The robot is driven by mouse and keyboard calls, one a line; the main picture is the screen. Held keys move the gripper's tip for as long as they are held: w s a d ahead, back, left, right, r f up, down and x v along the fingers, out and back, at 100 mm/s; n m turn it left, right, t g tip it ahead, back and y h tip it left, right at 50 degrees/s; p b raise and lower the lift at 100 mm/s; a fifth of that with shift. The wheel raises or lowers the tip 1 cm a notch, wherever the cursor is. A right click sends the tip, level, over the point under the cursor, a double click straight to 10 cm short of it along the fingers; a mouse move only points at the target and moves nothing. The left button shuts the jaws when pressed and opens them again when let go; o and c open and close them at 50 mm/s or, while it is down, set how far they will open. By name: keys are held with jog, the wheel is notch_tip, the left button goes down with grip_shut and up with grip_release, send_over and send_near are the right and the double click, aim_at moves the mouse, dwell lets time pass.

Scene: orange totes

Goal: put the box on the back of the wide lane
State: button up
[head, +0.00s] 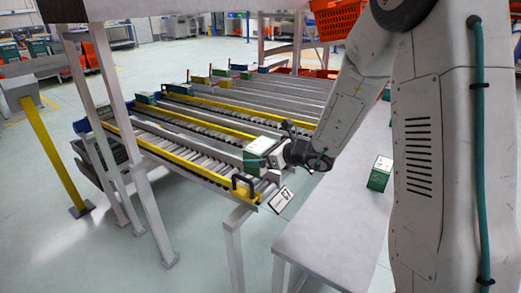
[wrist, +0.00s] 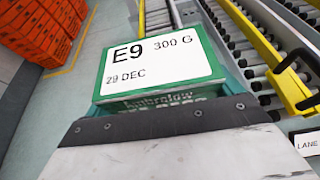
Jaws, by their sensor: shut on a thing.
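A green box (head: 260,147) with a white top label is held in my gripper (head: 277,153), at the near end of the roller lanes. In the wrist view the box (wrist: 158,62) reads "E9 300 G, 29 DEC" and stands out beyond the dark gripper edge (wrist: 165,122). The gripper is shut on it. The roller lane (head: 190,152) beside the near yellow rail runs away to the back left; I cannot tell for certain that it is the wide lane. The box appears above the lane ends; its underside is hidden.
Green boxes (head: 146,98) stand at the far ends of some lanes. A black-handled yellow stop (head: 245,188) and a lane plate (head: 281,200) are at the near end. Another green box (head: 380,173) sits on the grey table (head: 325,225). Orange totes (wrist: 40,30) are stacked left in the wrist view.

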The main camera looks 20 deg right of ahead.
jog(key=shift+f, duration=2.8)
jog(key=o, duration=0.8)
jog(key=v, duration=0.7)
jog(key=shift+s+d, duration=0.15)
jog(key=shift+s, duration=0.2)
jog(key=shift+r, duration=0.1)
